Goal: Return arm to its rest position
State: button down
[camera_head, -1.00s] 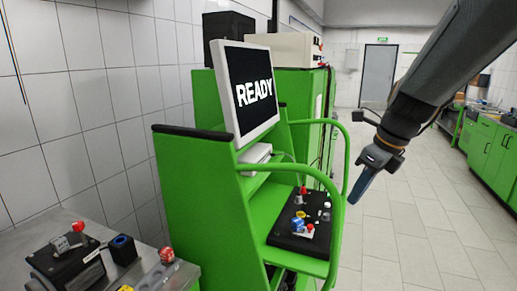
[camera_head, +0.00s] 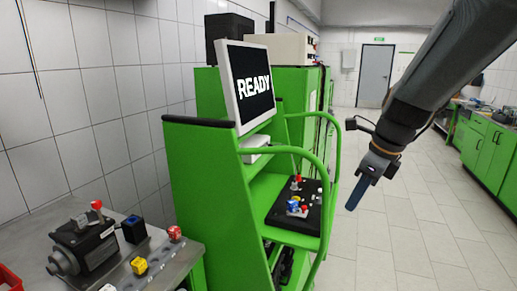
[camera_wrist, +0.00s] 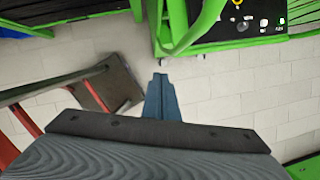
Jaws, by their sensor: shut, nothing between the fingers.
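My gripper (camera_head: 357,194) hangs at the right of the head view, blue fingers together and pointing down. It is empty and stays apart from the green test bench (camera_head: 212,180), to the right of its curved green rail. In the wrist view the shut blue fingers (camera_wrist: 160,84) point toward the bench's green frame, with pale floor tiles beneath them. The arm reaches in from the top right of the head view.
The bench carries a monitor (camera_head: 250,86) reading READY and a black control panel (camera_head: 294,208) with buttons. A metal table (camera_head: 165,264) with a pump-like device (camera_head: 84,242) stands at lower left. Green cabinets (camera_head: 485,150) line the right. The floor between is clear.

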jog(key=s+a+f+n+b, duration=0.1)
jog(key=s+f+n+b, duration=0.2)
jog(key=f+n, duration=0.4)
jog(key=s+a+f+n+h+b, duration=0.1)
jog(key=s+f+n+b, duration=0.2)
jog(key=f+n, duration=0.5)
jog(key=s+a+f+n+g+h+b, duration=0.1)
jog(key=s+a+f+n+b, duration=0.1)
jog(key=f+n, duration=0.5)
jog(key=s+n+b, duration=0.1)
jog(key=n+b, duration=0.1)
jog(key=n, duration=0.1)
jog(key=shift+s+f+n, duration=0.4)
